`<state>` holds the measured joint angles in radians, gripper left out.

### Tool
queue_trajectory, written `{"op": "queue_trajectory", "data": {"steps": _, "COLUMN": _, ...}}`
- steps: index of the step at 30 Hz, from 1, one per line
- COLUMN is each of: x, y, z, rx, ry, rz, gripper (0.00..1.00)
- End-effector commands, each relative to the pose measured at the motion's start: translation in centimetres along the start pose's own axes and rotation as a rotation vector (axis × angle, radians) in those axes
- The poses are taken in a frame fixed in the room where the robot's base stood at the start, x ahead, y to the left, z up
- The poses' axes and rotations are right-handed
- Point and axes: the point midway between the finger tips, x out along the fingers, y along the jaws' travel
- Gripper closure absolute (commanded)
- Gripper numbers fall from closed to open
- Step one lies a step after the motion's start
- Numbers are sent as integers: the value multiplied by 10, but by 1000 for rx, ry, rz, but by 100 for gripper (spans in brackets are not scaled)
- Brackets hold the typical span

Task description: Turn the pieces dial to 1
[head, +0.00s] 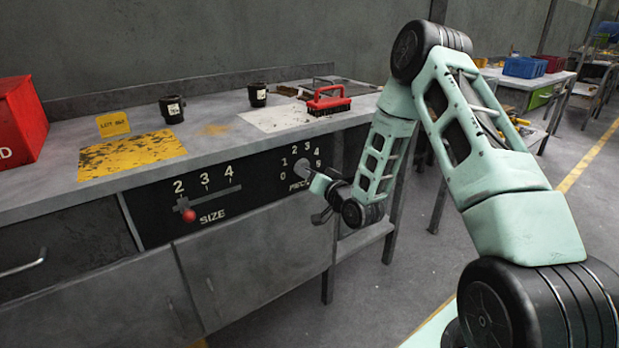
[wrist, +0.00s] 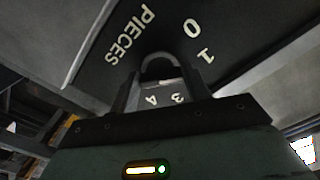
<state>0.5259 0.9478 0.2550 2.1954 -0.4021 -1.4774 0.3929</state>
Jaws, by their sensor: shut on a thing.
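The pieces dial (head: 302,168) is on the black front panel of the workbench, ringed by the numbers 0 to 4 and one more partly hidden number. In the wrist view its grey rounded knob (wrist: 158,56) stands between my fingers, with 0, 1, 3, 4 and the word PIECES around it, upside down or tilted. My gripper (head: 312,178) reaches the dial from the front right. In the wrist view my gripper (wrist: 160,76) is shut on the knob. The pointer of the dial is not clear, so I cannot tell which number it marks.
The size slider (head: 189,215) with a red knob is left of the dial.

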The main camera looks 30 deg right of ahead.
Motion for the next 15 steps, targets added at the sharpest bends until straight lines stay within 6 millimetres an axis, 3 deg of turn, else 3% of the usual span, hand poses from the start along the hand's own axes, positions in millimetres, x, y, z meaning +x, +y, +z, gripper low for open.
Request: {"op": "queue_trajectory", "data": {"steps": 15, "x": -1, "y": 2, "z": 1, "rx": -54, "ry": -4, "rz": 5, "gripper": 76}}
